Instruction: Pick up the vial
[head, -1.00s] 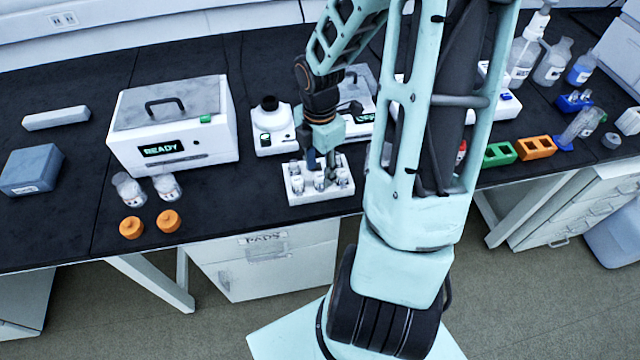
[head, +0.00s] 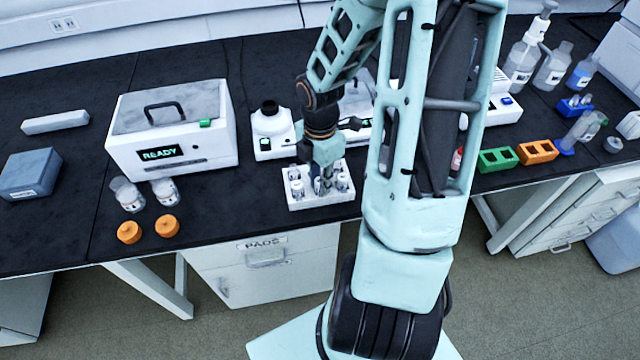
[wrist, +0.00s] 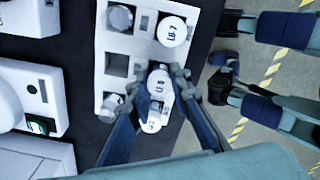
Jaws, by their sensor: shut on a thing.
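A white rack (head: 322,200) with several capped vials stands on the black bench near its front edge. My gripper (head: 325,182) is low at the rack, its fingers down among the vials. In the wrist view, my gripper (wrist: 162,76) is shut on a white-capped vial (wrist: 159,84) with a small dark label. The vial sits between the two blue fingers, over the rack; whether its base is still in its hole is hidden. Another white-capped vial (wrist: 172,31) stands in the rack just beyond. More vials stand in nearby holes, partly hidden by the fingers.
A white device (head: 272,130) stands behind the rack. Green (head: 497,160) and orange (head: 537,151) racks and bottles are to the right.

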